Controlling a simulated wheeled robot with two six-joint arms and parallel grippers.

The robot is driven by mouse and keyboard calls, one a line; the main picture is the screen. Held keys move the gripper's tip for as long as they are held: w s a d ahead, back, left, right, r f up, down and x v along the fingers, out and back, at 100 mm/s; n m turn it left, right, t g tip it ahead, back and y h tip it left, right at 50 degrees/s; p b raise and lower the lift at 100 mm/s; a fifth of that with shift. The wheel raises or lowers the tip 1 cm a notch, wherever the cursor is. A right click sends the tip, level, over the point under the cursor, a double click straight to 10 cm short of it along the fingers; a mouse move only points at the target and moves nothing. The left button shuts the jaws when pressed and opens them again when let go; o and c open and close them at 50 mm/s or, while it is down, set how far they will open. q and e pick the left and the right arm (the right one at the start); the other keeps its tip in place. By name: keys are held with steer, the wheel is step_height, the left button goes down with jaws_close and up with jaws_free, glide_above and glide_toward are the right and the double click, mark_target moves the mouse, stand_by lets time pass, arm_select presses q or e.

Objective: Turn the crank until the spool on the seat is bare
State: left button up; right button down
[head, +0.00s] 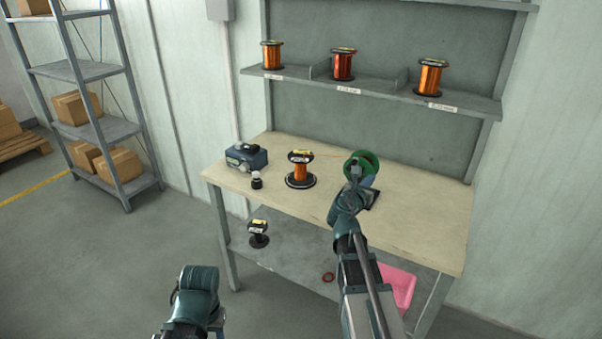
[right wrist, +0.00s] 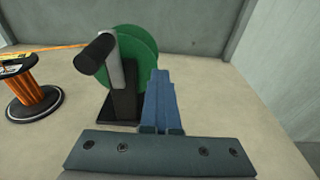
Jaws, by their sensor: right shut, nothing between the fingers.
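The spool on the seat (head: 300,172) stands upright on the bench, with orange copper wire still around its core; it also shows at the left of the right wrist view (right wrist: 35,98). An orange wire (right wrist: 62,47) runs from it toward the winder. The winder's green disc (head: 368,160) stands to its right and shows in the wrist view (right wrist: 140,65). The crank (right wrist: 116,68) is a grey arm with a black handle (right wrist: 97,53), pointing up. My right gripper (right wrist: 160,80) is shut and empty, just right of the crank, apart from the handle. My left gripper is out of view.
A blue-grey box (head: 247,158) and a small jar (head: 256,180) stand on the bench's left. The lower shelf holds a dark spool (head: 258,234), a red ring (head: 328,277) and a pink bin (head: 400,285). Three wound spools stand on the upper shelf (head: 395,94). The bench's right end is clear.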

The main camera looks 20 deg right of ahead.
steer(key=f+b, duration=0.4)
steer(key=w+a+f+b, duration=0.1)
steer(key=f+b, duration=0.1)
steer(key=f, duration=0.1)
steer(key=shift+w, duration=0.1)
steer(key=shift+w+a+f+b, duration=0.7)
steer(key=shift+w+a, duration=0.05)
steer(key=shift+w, duration=0.15)
steer(key=w+a, duration=0.2)
steer(key=shift+w+a+r, duration=0.15)
steer(key=shift+w+r, duration=0.1)
steer(key=shift+w, duration=0.05)
steer(key=shift+w+a+r+p, duration=0.1)
steer(key=shift+w+a+p, duration=0.15)
steer(key=shift+p, duration=0.1)
steer(key=c, duration=1.6)
jaws_free()
steer(key=c, duration=1.1)
jaws_free()
steer(key=shift+s+a, duration=0.1)
